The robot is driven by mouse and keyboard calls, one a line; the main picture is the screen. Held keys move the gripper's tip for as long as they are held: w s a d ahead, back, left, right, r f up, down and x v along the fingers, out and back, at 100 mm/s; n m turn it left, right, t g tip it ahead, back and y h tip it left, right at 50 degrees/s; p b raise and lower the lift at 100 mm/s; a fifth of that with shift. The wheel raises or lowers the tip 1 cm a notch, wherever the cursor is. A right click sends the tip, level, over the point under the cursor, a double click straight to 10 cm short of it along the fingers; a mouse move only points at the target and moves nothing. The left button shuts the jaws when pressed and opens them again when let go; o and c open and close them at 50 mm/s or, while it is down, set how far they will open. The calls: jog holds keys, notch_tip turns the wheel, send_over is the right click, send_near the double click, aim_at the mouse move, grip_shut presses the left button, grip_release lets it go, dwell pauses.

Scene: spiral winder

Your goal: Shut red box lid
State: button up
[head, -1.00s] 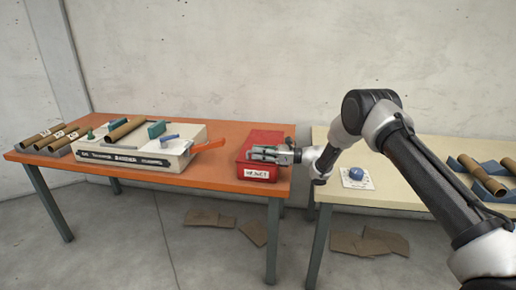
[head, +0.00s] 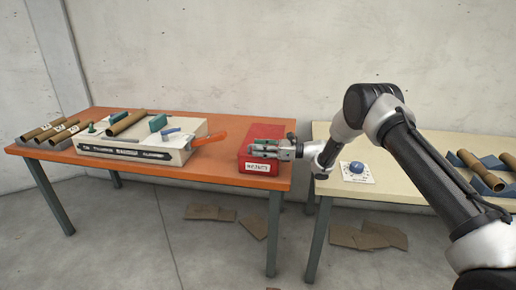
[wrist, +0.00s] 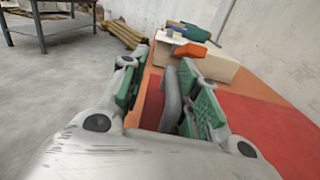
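The red box (head: 259,168) with a white label on its front stands at the right end of the orange table in the head view. My gripper (head: 256,149) is at the box's top, above the label, and hides part of it. In the wrist view, the green pads of my gripper (wrist: 165,97) are apart, with a grey curved bar between them. I cannot tell whether the bar belongs to the box. A broad red surface (wrist: 275,125) lies to the right of the fingers. The lid's angle is hard to make out behind the gripper.
A white machine (head: 150,150) with an orange handle (head: 209,139) stands left of the box on the orange table (head: 215,173). Cardboard tubes (head: 45,133) lie at its far left. A cream table (head: 390,187) with a blue knob (head: 357,167) stands close on the right.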

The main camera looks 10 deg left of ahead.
jog(key=shift+m+t, duration=0.3)
jog(key=d, duration=0.2)
jog(key=w+d, duration=0.1)
jog(key=d, duration=0.1)
jog(key=w+d+f, duration=0.1)
jog(key=d, duration=0.1)
jog(key=shift+f, duration=0.1)
jog(key=s+d, duration=0.1)
jog(key=d, duration=0.5)
jog(key=shift+s+r, duration=0.25)
jog(key=shift+r, duration=0.2)
